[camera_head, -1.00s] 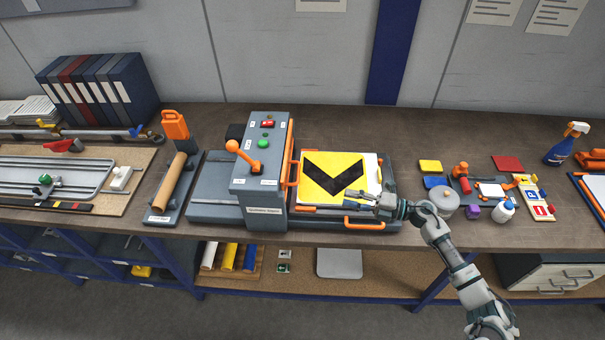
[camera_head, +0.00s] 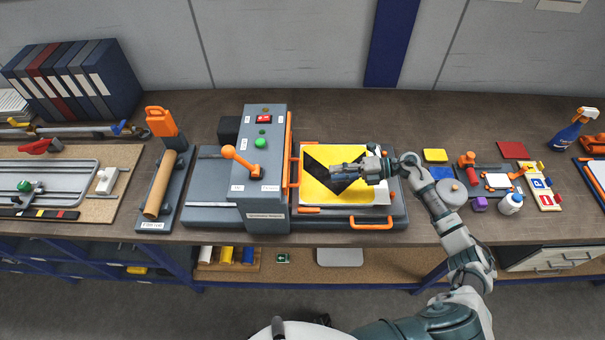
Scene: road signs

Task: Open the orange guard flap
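The orange guard flap (camera_head: 289,150) appears as a narrow upright orange piece along the right side of the grey laminating machine (camera_head: 262,196). An orange handle (camera_head: 296,172) sticks out on its right side. My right gripper (camera_head: 331,173) is over the yellow sign with a black chevron (camera_head: 318,192), to the right of the flap and apart from it. Its fingers point left toward the flap and handle. They are small and dark against the black chevron, so their opening is unclear. My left gripper is not in view.
An orange lever (camera_head: 241,161) and a green button (camera_head: 262,143) are on the machine. An orange front handle (camera_head: 371,224) is at the bed's edge. Jars, a clamp fixture and a spray bottle (camera_head: 572,134) stand to the right. The bench behind the sign is clear.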

